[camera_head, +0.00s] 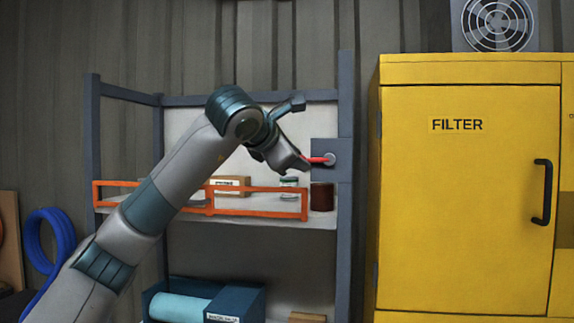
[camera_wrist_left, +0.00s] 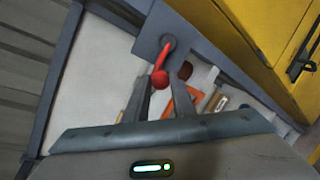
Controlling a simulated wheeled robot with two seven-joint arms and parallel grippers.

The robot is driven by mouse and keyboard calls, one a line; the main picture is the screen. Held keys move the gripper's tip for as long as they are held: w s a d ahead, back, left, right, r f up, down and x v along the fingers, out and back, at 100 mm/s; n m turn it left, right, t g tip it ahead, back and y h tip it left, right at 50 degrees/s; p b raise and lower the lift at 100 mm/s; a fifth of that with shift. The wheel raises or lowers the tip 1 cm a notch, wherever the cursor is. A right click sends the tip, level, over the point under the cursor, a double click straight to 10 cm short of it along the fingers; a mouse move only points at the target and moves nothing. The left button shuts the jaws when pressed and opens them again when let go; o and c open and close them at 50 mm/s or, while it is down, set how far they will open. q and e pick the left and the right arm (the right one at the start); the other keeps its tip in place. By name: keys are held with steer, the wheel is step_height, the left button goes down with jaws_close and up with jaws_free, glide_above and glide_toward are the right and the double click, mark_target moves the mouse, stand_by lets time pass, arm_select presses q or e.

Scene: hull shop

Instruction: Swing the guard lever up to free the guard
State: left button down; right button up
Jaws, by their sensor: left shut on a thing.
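The red guard lever (camera_head: 317,160) points left, about level, from its round pivot on a grey plate (camera_head: 331,148) on the shelf's right post. In the left wrist view the lever (camera_wrist_left: 164,62) runs from the pivot to a red knob end between my fingertips. My left gripper (camera_head: 303,162) is shut on that end, and its fingers also show in the wrist view (camera_wrist_left: 161,82). The orange guard (camera_head: 305,205) is a rail frame across the front of the shelf, below the lever. My right gripper is not in view.
A dark red cylinder (camera_head: 321,197), a jar (camera_head: 289,182) and a box (camera_head: 230,184) stand on the shelf behind the guard. A yellow FILTER cabinet (camera_head: 455,210) stands close on the right. A blue bin (camera_head: 255,302) sits lower. Blue hose (camera_head: 35,240) hangs at left.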

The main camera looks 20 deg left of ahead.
arm_select(q)
steer(key=shift+w+d+r+m+g+y+p, duration=0.1)
steer(key=shift+d+r+m+g+y+p, duration=0.1)
steer(key=shift+r+m+g+y+p, duration=0.45)
steer(key=shift+d+r+m+t+y, duration=0.1)
steer(key=shift+d+r+m+y, duration=0.2)
steer(key=shift+r+m, duration=0.6)
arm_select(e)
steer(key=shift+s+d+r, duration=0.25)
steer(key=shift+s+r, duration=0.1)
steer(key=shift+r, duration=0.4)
arm_select(q)
steer(key=shift+f, duration=0.2)
steer(key=shift+a, duration=0.1)
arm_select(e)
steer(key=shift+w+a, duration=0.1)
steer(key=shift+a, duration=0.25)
arm_select(q)
steer(key=c, duration=1.5)
jaws_free()
steer(key=shift+c, duration=0.2)
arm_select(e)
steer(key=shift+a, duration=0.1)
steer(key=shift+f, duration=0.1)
